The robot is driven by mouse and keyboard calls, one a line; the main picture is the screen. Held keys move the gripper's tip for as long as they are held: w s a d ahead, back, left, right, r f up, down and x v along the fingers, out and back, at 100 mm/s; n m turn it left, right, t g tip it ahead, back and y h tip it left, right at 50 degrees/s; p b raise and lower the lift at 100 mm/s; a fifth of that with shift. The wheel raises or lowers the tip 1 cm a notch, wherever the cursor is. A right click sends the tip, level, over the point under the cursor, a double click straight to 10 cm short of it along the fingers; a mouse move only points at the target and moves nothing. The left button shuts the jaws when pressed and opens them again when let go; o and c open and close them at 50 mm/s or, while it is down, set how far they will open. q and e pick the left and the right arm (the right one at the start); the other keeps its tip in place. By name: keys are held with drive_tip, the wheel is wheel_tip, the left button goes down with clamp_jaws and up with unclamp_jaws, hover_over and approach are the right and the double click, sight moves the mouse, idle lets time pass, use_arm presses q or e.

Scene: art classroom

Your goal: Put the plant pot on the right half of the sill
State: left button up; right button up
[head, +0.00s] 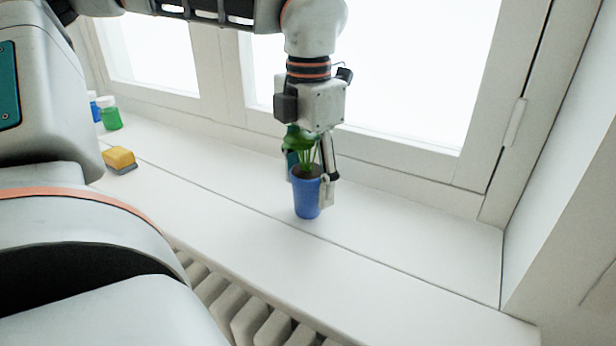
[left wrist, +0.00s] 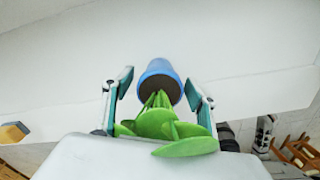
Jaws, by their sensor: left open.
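The plant pot (head: 306,203) is blue, with dark soil and a green leafy plant (head: 301,141). It stands upright on the white window sill (head: 400,245), near the seam that runs along it. My left gripper (head: 308,184) reaches down from above, with its fingers on either side of the pot and the leaves between them. In the left wrist view, the pot (left wrist: 159,72) lies between the two open fingers (left wrist: 158,84), with visible gaps beside it. My right gripper is not in view.
A yellow sponge-like block (head: 119,158) and green (head: 110,115) and blue (head: 94,106) paint jars stand at the sill's left. The sill right of the pot is clear up to the side wall (head: 570,190). A radiator (head: 240,312) is below the front edge.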

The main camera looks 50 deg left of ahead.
sight(308, 135)
use_arm(q)
wheel_tip(308, 135, up, 12)
drive_tip(key=shift+r+p, duration=0.1)
drive_tip(key=shift+p, duration=0.75)
